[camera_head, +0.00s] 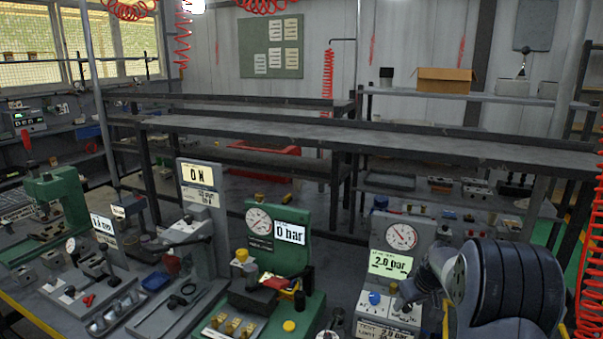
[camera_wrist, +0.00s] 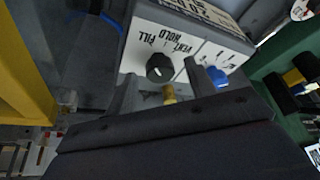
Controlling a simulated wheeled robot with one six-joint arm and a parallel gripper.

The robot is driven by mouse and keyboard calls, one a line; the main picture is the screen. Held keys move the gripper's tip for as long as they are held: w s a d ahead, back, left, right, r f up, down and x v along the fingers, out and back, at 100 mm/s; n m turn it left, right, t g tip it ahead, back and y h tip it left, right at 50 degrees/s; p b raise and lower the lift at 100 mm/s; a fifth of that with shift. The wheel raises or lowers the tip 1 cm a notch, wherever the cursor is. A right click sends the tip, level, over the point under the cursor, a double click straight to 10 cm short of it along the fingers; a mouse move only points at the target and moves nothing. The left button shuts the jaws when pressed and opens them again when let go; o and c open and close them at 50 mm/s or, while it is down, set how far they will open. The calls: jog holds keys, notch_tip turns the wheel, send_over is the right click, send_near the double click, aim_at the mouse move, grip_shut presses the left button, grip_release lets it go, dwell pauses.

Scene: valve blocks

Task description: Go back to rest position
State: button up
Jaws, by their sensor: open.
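My gripper (camera_wrist: 160,77) is open in the wrist view, its two grey fingers apart. A black knob (camera_wrist: 160,68) on a white panel marked FILL, VENT and HOLD shows between and beyond the fingertips. A small brass-coloured part (camera_wrist: 170,93) shows just below the knob; I cannot tell whether a finger touches either. A blue knob (camera_wrist: 217,76) is right of the fingers. In the head view, my arm is at the lower right, beside the grey test unit (camera_head: 421,231) with a gauge and a lit 2.0 bar display (camera_head: 390,263). Its blue knob (camera_head: 375,298) faces forward.
A green unit (camera_head: 262,219) reading 0 bar stands left of the grey unit. Farther left are a grey press stand (camera_head: 200,218) and another green press (camera_head: 62,205). Dark shelves (camera_head: 350,140) cross behind. A yellow post (camera_wrist: 30,60) is close at left in the wrist view.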

jog(key=shift+a+r+m+h+p, duration=0.15)
jog(key=shift+m+h+p, duration=0.65)
jog(key=shift+m+p, duration=1.1)
jog(key=shift+s+r+b, duration=0.2)
jog(key=shift+r+b, duration=0.1)
jog(key=shift+a+r, duration=0.1)
